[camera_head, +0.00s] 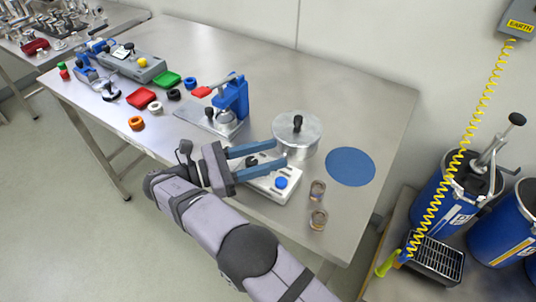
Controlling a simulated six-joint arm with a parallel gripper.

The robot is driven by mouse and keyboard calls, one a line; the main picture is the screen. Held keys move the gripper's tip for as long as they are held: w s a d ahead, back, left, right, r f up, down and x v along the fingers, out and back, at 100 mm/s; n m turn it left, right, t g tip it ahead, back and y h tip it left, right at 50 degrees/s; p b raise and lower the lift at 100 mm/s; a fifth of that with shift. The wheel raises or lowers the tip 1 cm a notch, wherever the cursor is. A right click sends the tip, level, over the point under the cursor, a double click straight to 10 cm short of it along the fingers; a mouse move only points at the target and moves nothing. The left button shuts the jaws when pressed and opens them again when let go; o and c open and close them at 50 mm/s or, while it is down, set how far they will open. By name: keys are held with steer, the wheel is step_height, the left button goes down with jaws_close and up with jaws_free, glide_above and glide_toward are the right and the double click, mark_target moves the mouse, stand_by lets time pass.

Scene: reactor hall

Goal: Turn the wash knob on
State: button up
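A white control box (262,186) lies near the front edge of the steel table. A round blue knob (281,183) stands on its right end, and its labels are too small to read. My gripper (281,152) has two blue fingers, spread apart with nothing between them. The fingers reach over the back part of the white box and point right, toward a lidded metal pot. The blue knob is in front of the fingertips and apart from them. The gripper hides part of the box. I cannot tell from the picture which knob is the wash knob.
The metal pot (296,137) stands just beyond the fingertips, with a blue disc (350,167) to its right. Two small jars (318,219) are near the front right edge. A blue press (232,98) stands behind the gripper. A grey box with a yellow knob (142,62) is farther left.

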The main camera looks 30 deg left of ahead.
steer(key=shift+r, duration=0.15)
steer(key=shift+r, duration=0.65)
step_height(320, 180, up, 8)
steer(key=p, duration=0.6)
steer(key=shift+r, duration=0.2)
